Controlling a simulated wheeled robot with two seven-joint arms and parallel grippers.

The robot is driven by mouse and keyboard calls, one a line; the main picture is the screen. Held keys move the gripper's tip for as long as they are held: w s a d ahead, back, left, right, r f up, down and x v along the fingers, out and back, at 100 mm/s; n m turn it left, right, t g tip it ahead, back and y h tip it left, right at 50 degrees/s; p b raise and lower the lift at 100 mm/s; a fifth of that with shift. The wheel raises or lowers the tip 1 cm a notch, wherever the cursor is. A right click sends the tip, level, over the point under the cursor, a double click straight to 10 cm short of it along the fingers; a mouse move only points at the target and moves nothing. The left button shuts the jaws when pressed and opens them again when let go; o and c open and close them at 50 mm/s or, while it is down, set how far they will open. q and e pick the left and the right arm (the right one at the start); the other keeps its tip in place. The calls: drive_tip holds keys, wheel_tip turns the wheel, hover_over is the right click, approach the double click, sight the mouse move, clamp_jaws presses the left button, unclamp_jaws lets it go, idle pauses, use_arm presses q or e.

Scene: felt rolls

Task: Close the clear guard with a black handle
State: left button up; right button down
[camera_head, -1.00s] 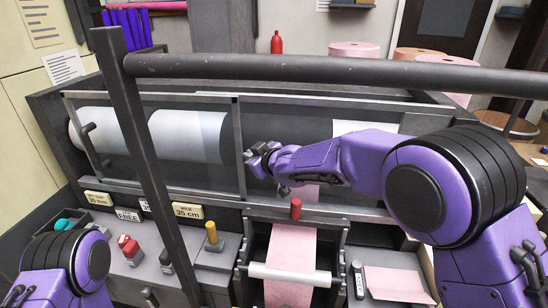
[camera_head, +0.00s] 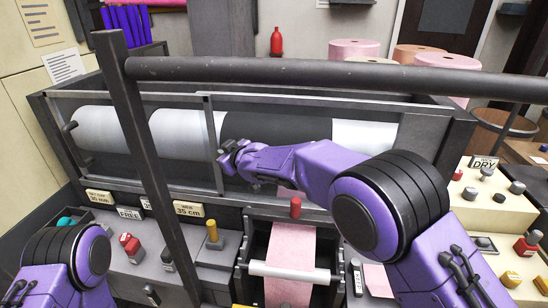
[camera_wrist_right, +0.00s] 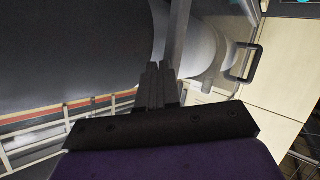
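The clear guard (camera_head: 210,122) is a see-through panel in a grey frame on the front of the roller machine. It covers the left part of the rollers; the right part is uncovered. Its black handle (camera_head: 70,127) is at the guard's left end and also shows in the right wrist view (camera_wrist_right: 252,64). My right gripper (camera_head: 229,157) is at the guard's right upright, on its right side, with fingertips together. In the right wrist view the shut fingers (camera_wrist_right: 158,84) are beside the upright (camera_wrist_right: 179,45); contact is hard to confirm. My left gripper is out of view.
A dark post (camera_head: 138,130) and a long dark bar (camera_head: 330,72) cross in front of the machine. A red knob (camera_head: 295,207) stands by the pink felt strip (camera_head: 291,245) below. Buttons and a yellow-topped lever (camera_head: 212,232) line the front panel.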

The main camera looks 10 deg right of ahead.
drive_tip(key=shift+w+a, duration=0.1)
drive_tip(key=shift+a, duration=0.15)
drive_tip(key=shift+s+d+p, duration=0.15)
drive_tip(key=shift+s+d, duration=0.05)
drive_tip(key=shift+d, duration=0.55)
drive_tip(key=shift+s+d+p, duration=0.1)
drive_tip(key=shift+s+d, duration=0.05)
drive_tip(key=shift+d, duration=0.55)
drive_tip(key=shift+s+d+p, duration=0.15)
drive_tip(key=shift+s+d, duration=0.05)
drive_tip(key=shift+d, duration=0.55)
drive_tip(key=shift+f, duration=0.1)
